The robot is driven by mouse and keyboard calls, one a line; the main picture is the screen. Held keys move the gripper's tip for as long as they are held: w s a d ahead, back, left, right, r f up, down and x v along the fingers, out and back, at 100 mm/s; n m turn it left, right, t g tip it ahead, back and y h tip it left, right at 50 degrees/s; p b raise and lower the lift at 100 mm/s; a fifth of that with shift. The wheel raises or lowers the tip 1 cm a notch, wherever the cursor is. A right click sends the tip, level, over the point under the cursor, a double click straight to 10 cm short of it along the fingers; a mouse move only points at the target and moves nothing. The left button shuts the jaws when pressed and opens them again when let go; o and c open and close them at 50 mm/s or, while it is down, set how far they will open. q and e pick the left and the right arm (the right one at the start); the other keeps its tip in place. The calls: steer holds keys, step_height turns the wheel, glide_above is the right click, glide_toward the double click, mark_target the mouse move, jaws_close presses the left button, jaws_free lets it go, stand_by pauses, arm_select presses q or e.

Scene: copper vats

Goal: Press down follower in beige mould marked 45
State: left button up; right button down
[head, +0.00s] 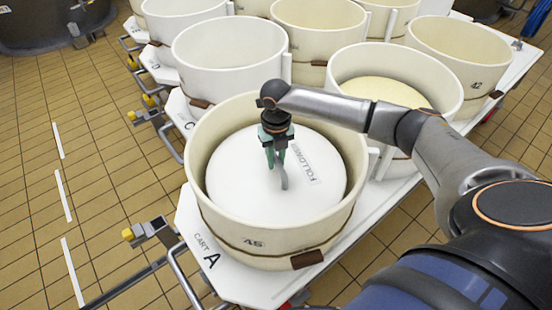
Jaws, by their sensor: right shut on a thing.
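The beige mould marked 45 (206,225) stands at the front of a white cart labelled A. A white round follower (239,190), with a "FOLLOWER" label, lies inside it, below the rim. My right gripper (279,178) comes down over the follower from above and is shut on the grey handle (283,180) at its middle. The gripper hides part of the handle. I cannot tell how far the follower sits above what is under it. My left gripper is not in view.
A mould with a pale yellow filling (385,92) stands behind and right of mould 45. Several empty white and beige moulds, such as the white one (225,60), stand behind on carts. Yellow-knobbed cart fittings (128,234) stick out at left. Tiled floor (95,190) is open at left.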

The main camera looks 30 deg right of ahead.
steer(key=shift+s+f, duration=0.2)
steer(key=shift+f, duration=0.2)
stand_by(1.4)
steer(key=shift+r+p, duration=0.15)
steer(key=shift+p, duration=0.3)
stand_by(0.4)
steer(key=c, duration=1.1)
jaws_free()
steer(key=o, duration=0.4)
steer(key=shift+w+r, duration=0.15)
